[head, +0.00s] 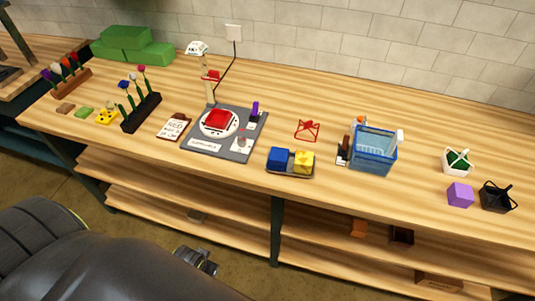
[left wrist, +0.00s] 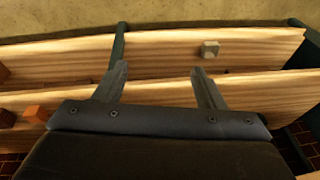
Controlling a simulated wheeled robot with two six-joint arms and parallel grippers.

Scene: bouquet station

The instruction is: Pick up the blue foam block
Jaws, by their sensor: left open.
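The blue foam block (head: 278,160) sits beside a yellow block (head: 304,162) on a small tray (head: 291,176) near the front edge of the tabletop. My left gripper (head: 198,261) is low in front of the bench, below the tabletop and apart from the blue block. In the left wrist view my left gripper (left wrist: 159,73) has its two fingers spread with nothing between them, with lower shelves beyond. The blue block is not in that view. My right gripper is not in view.
A grey board (head: 228,153) with a red item lies left of the tray. A blue basket (head: 373,152) and red wire stand (head: 307,130) are to the right. Lower shelves hold a grey block (left wrist: 210,48) and an orange block (left wrist: 36,113).

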